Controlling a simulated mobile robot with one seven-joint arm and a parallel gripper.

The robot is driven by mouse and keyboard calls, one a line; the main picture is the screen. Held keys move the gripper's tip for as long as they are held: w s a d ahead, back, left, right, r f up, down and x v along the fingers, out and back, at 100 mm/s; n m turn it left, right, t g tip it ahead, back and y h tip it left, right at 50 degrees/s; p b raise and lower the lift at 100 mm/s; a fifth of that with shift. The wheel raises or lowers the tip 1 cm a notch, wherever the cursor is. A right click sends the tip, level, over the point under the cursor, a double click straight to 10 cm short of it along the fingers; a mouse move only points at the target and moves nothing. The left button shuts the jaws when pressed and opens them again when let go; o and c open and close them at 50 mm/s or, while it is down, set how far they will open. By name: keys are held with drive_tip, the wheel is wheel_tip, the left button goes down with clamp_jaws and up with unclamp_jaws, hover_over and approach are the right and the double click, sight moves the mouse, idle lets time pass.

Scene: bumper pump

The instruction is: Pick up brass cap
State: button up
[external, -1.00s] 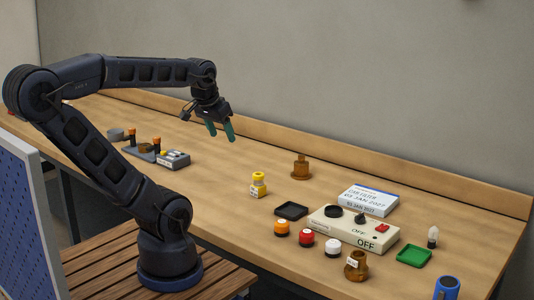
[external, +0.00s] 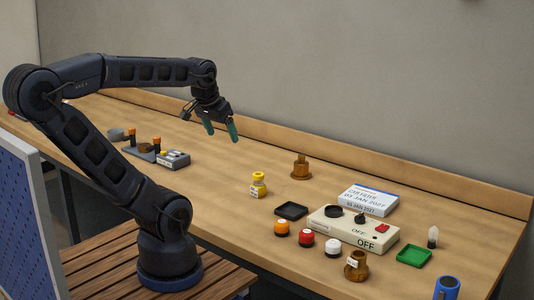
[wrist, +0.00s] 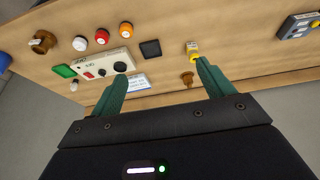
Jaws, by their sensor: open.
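Two brass-coloured pieces stand on the bench; I cannot tell for sure which is the brass cap. One brass piece (external: 301,169), wide at the base with a narrower top, stands upright near the back ledge. It also shows in the wrist view (wrist: 187,78). The other, a labelled brass fitting (external: 356,268), stands at the front right and shows at the upper left of the wrist view (wrist: 42,42). My gripper (external: 220,131) hangs in the air left of and above the back brass piece. Its green fingers (wrist: 163,72) are apart, with nothing between them.
A yellow-capped bottle (external: 258,186) stands left of the back brass piece. A black tray (external: 291,210), switch box (external: 325,228), orange, red and white caps, and a green tray (external: 414,256) crowd the right. A ledge runs along the back.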

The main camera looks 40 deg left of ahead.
drive_tip(key=w+a+r+n+g, duration=0.1)
drive_tip(key=w+r+n, duration=0.2)
drive_tip(key=w, duration=1.3)
drive_tip(key=n+g, duration=0.4)
drive_tip(key=n, duration=0.5)
hover_over(301, 164)
drive_tip(key=w, duration=0.2)
drive_tip(key=f, duration=2.2)
drive_tip(key=shift+s+a+f, duration=0.2)
drive_tip(key=shift+f, duration=0.2)
drive_tip(key=shift+w+f, duration=0.15)
drive_tip(key=shift+f, duration=0.25)
wheel_tip(301, 164, down, 5)
drive_tip(key=shift+f, duration=0.1)
drive_tip(key=shift+a+f, duration=0.2)
drive_tip(key=shift+f, duration=1.15)
drive_tip(key=shift+a+f, duration=0.15)
drive_tip(key=shift+f, duration=1.15)
drive_tip(key=c, duration=1.3)
